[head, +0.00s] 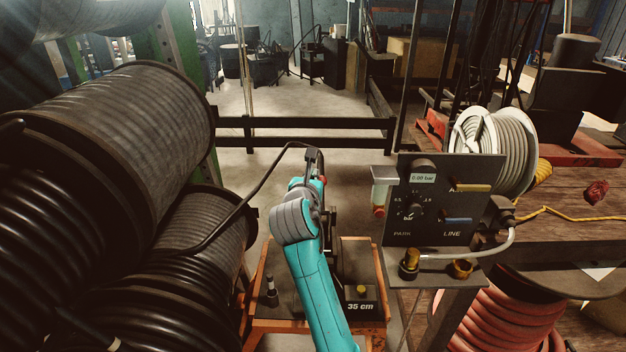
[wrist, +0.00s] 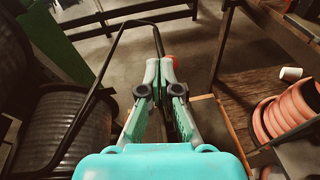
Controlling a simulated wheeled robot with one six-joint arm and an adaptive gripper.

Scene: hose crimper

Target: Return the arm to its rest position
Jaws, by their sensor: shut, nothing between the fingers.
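My teal arm reaches up from the bottom of the head view. My gripper (head: 311,184) is at its far end, above the orange-framed cart. In the wrist view my gripper (wrist: 160,68) has its two pale green fingers close together and shut, with nothing held. A black hose (head: 250,190) rises from the reels at left, bends and comes down just beyond the fingertips. It also shows in the wrist view (wrist: 104,70).
Large black hose reels (head: 120,130) fill the left side. The control panel (head: 441,203), with dials and fittings, stands close on the right. The cart (head: 359,317), labelled 35 cm, is below my arm. A dark rail (head: 340,124) crosses behind. Open floor lies beyond it.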

